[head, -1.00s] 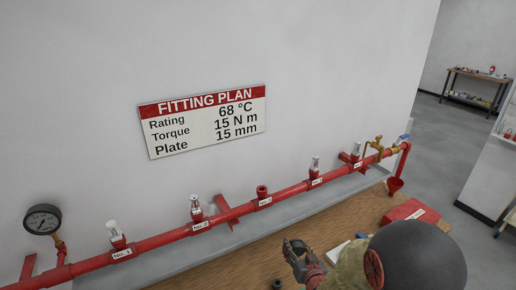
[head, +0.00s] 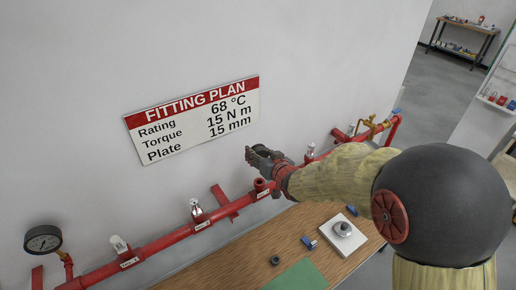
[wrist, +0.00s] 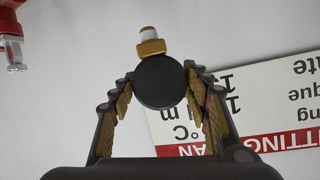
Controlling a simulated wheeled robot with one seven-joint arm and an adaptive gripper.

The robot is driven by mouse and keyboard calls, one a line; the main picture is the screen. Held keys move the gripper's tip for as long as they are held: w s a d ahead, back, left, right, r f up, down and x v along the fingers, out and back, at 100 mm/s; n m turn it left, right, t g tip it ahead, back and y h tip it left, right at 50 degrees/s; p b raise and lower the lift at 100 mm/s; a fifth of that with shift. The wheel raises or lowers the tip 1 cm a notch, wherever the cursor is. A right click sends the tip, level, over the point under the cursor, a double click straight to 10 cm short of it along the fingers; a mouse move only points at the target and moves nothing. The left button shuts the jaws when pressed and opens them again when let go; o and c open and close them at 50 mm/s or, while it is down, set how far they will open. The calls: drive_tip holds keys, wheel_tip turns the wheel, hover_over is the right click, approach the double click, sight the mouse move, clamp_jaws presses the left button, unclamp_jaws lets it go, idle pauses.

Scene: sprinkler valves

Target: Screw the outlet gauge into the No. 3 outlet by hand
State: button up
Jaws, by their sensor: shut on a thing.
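The outlet gauge (wrist: 160,82) is a small black round body with a brass nut and a white-tipped stem. In the wrist view it sits between my two fingers, its stem pointing away from the palm. My gripper (head: 256,154) is shut on the gauge; in the head view the gauge shows as a dark round piece (head: 262,149). The No. 3 outlet (head: 260,185) is an open red socket on the red pipe. My gripper is just above it, and the gauge looks apart from it. The outlet is not visible in the wrist view.
The red pipe (head: 160,243) runs along the wall with capped outlets and a pressure gauge (head: 43,240) at left. A fitting plan sign (head: 190,118) hangs behind. The bench below holds a green mat (head: 298,277), a white plate (head: 362,238) and small loose parts.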

drive_tip(key=shift+b, duration=0.3)
drive_tip(key=shift+s+f+b, duration=0.1)
drive_tip(key=shift+f+b, duration=0.45)
drive_tip(key=shift+b, duration=0.05)
wheel_tip(320, 180, down, 6)
drive_tip(key=b, duration=0.5)
drive_tip(key=shift+b, duration=0.4)
drive_tip(key=shift+f+b, duration=1.15)
drive_tip(key=shift+b, duration=0.55)
idle(1.1)
drive_tip(key=b, duration=0.2)
drive_tip(key=shift+f+h+b, duration=0.1)
drive_tip(key=shift+h+b, duration=0.2)
